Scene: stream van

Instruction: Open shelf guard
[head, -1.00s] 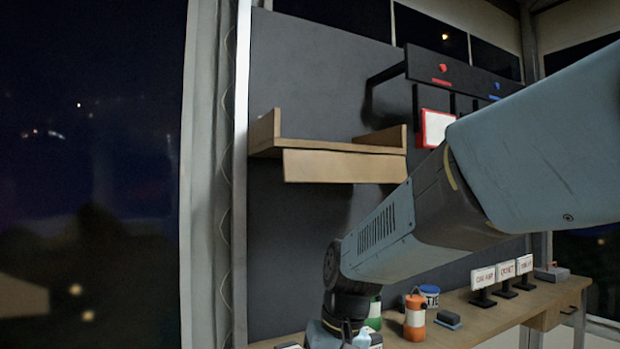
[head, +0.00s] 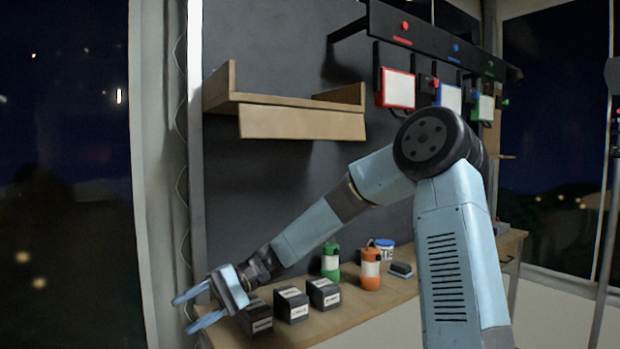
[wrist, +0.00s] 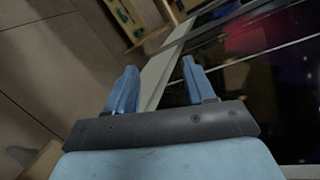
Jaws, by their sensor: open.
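The wooden wall shelf (head: 268,101) is at the upper left of the head view, on the dark wall panel. Its guard (head: 300,123) is a flat wooden board along the front, hanging below the shelf's floor level. My gripper (head: 188,310) is low at the left end of the workbench, well below the shelf and apart from it. Its two blue fingers are spread and empty. In the wrist view my gripper (wrist: 160,82) shows the same gap between the fingers, with nothing between them. The shelf and guard cannot be made out in the wrist view.
Several black labelled boxes (head: 291,304) stand on the bench (head: 350,312) right beside my gripper. A green-and-white bottle (head: 331,262), an orange one (head: 370,269) and a blue-lidded tub (head: 384,250) stand farther right. A dark rack (head: 440,45) with coloured-framed panels hangs right of the shelf.

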